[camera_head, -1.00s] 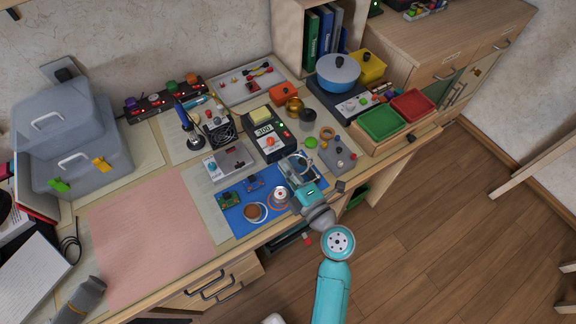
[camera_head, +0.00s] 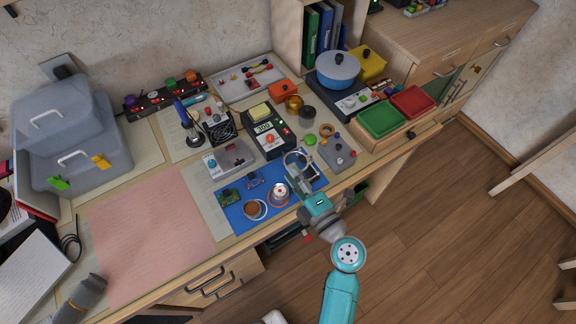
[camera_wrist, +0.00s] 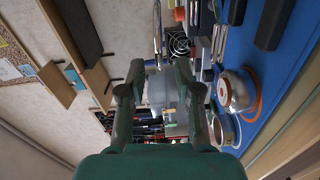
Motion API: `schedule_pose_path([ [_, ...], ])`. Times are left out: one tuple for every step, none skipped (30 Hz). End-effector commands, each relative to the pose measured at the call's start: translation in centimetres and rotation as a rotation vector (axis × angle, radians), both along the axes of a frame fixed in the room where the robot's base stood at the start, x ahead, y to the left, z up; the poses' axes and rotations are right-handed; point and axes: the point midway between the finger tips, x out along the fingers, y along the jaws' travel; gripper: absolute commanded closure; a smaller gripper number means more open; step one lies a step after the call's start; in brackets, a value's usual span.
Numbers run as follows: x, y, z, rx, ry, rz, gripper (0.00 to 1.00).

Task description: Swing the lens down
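A round, clear lens with a pale rim (camera_head: 298,158) stands near the right end of the blue mat, beside a dark part. In the wrist view a thin pale upright loop (camera_wrist: 157,32) shows just beyond the fingertips; it looks like the lens rim seen nearly edge-on. My gripper (camera_head: 293,177) is over the mat's right part, close to the near side of the lens. In the wrist view my gripper (camera_wrist: 160,75) has its two fingers apart, with nothing clearly held between them. Whether a finger touches the lens, I cannot tell. The lens's hinge is not clear.
A grey box with knobs (camera_head: 338,155) stands right of the lens. A black meter (camera_head: 268,135) stands behind. The pink sheet (camera_head: 150,235) is clear.

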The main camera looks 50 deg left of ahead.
Motion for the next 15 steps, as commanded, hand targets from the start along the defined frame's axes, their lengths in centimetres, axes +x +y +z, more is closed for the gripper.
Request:
schedule_pose_path([
  [0.0, -1.2, -0.1, 0.000, 0.002, -0.004, 0.67],
  [-0.1, -1.8, -0.1, 0.000, 0.003, -0.004, 0.67],
  [-0.1, -2.7, -0.1, 0.000, 0.003, -0.004, 0.67],
  [-0.1, -3.2, -0.1, 0.000, 0.003, -0.005, 0.67],
  [-0.2, -3.8, -0.1, 0.000, 0.002, -0.004, 0.67],
  [-0.3, -4.6, -0.1, 0.000, 0.002, -0.005, 0.67],
  [-0.3, -5.1, 0.0, 0.000, 0.002, -0.004, 0.67],
  [-0.3, -5.6, 0.0, 0.000, 0.002, -0.004, 0.67],
  [-0.4, -6.2, 0.0, 0.000, 0.002, -0.004, 0.67],
  [-0.5, -6.5, 0.0, 0.000, 0.002, -0.003, 0.67],
  [-0.5, -6.9, 0.0, 0.000, 0.001, -0.003, 0.67],
  [-0.5, -7.3, 0.0, 0.000, 0.001, -0.003, 0.67],
  [-0.5, -7.5, 0.0, 0.000, 0.002, -0.002, 0.67],
  [-0.6, -7.8, 0.0, 0.000, 0.002, -0.002, 0.67],
  [-0.6, -8.0, 0.0, 0.000, 0.002, -0.001, 0.67],
])
